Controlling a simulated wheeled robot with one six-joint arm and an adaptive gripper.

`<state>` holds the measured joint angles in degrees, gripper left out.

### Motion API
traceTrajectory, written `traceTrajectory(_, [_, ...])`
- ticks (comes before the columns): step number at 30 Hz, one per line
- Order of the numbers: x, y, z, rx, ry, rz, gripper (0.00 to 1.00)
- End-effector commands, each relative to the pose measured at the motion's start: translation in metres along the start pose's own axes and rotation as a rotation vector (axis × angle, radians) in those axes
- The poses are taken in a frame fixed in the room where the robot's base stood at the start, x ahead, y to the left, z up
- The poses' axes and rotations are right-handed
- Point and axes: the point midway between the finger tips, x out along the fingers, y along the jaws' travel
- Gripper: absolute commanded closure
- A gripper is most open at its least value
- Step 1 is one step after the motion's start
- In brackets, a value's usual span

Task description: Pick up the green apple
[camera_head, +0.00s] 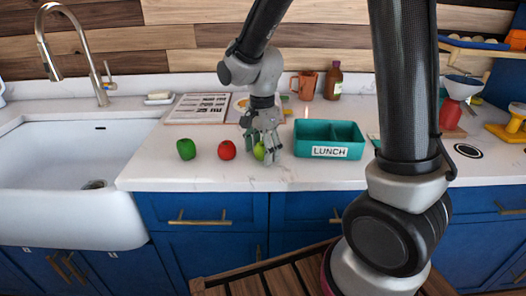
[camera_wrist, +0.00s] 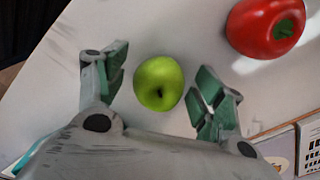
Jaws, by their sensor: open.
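The green apple (camera_wrist: 159,83) sits on the white counter, seen from above in the wrist view with its stem hollow showing. In the head view the green apple (camera_head: 259,152) is partly hidden by my gripper (camera_head: 265,150). My gripper also shows in the wrist view (camera_wrist: 162,92), with its two green-padded fingers apart, one on each side of the apple. A gap shows between each finger and the apple, so neither seems to touch it. My gripper points down at the apple and holds nothing.
A red tomato-like fruit (camera_head: 227,150) and a green pepper-like one (camera_head: 186,149) stand to the left. A teal LUNCH box (camera_head: 330,152) is close on the right. A white sink (camera_head: 70,190) lies far left. A printed board (camera_head: 197,108), orange mug (camera_head: 304,86) and brown bottle (camera_head: 333,81) are behind.

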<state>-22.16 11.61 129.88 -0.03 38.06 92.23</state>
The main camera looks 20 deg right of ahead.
Motion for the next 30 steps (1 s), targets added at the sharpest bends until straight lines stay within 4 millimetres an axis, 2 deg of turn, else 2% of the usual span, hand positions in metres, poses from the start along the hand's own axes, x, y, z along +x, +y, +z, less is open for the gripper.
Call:
traceTrajectory(5, [0.000, 0.000, 0.000, 0.000, 0.000, -0.001, 0.31])
traceTrajectory(8, [0.000, 0.000, 0.000, 0.000, 0.000, -0.001, 0.45])
traceTrajectory(14, [0.000, 0.000, 0.000, 0.000, 0.000, 0.000, 0.81])
traceTrajectory(23, [-0.003, 0.000, 0.000, -0.001, 0.000, -0.001, 0.82])
traceTrajectory(26, [-0.016, -0.001, 0.000, -0.001, 0.000, -0.004, 0.82])
traceTrajectory(30, [-0.045, -0.002, 0.000, -0.001, 0.000, -0.006, 0.82])
